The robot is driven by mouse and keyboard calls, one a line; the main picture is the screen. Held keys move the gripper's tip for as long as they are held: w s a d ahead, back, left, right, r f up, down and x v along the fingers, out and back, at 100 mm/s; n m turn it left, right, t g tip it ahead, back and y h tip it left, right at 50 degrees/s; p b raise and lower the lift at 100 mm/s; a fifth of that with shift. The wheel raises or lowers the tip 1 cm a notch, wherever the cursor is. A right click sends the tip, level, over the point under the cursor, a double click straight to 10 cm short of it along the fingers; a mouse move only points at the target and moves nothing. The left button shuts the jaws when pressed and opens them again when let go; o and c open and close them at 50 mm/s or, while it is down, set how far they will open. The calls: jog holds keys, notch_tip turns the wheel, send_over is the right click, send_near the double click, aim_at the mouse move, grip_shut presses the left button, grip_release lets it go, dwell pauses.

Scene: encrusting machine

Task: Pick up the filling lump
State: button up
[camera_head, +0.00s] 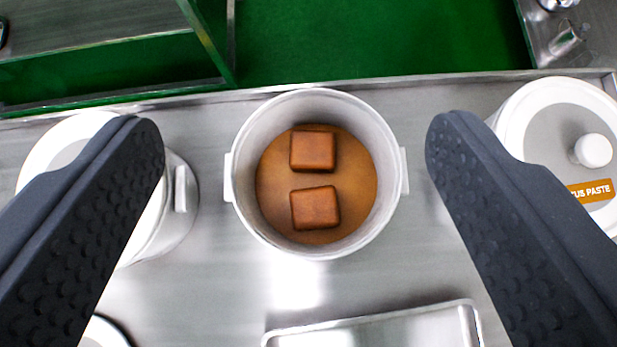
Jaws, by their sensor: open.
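Two brown, block-shaped filling lumps lie in an open white pot in the middle of the view. The upper filling lump (312,151) is near the pot's far side, and the lower filling lump (315,208) is just below it, slightly turned. They rest on a brown surface inside the white pot (243,206). My gripper (296,135) is wide open and empty, with one dark finger on each side of the pot. The fingers appear apart from the pot and the lumps; their height above is hard to tell.
A lidded pot (545,125) with an orange "PASTE" label stands at the right. Another white pot (170,225) is at the left, partly behind my finger. A metal tray (380,330) lies at the bottom. Green floor (380,40) shows beyond the steel table's edge.

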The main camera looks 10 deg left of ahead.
notch_tip(320, 180, down, 4)
jog(key=w+g+p, duration=0.2)
jog(key=p, duration=0.4)
jog(key=g+p, duration=0.4)
jog(key=p, duration=0.4)
send_near(311, 159)
jog(key=shift+m, duration=0.3)
jog(key=x, duration=0.4)
jog(key=shift+s+a+f, duration=0.1)
jog(key=shift+s+a, duration=0.15)
jog(key=shift+a, duration=0.15)
jog(key=shift+w+d+p+x, duration=0.1)
jog(key=shift+d+p+x, duration=0.1)
jog(key=shift+x, duration=0.75)
jog(key=shift+w+d+p+x, duration=0.1)
jog(key=shift+p+x, duration=0.05)
jog(key=shift+x, duration=0.85)
jog(key=shift+w+d+p+x, duration=0.1)
jog(key=shift+d+p+x, duration=0.1)
jog(key=shift+x, duration=0.75)
jog(key=shift+a, duration=0.1)
jog(key=c, duration=1.1)
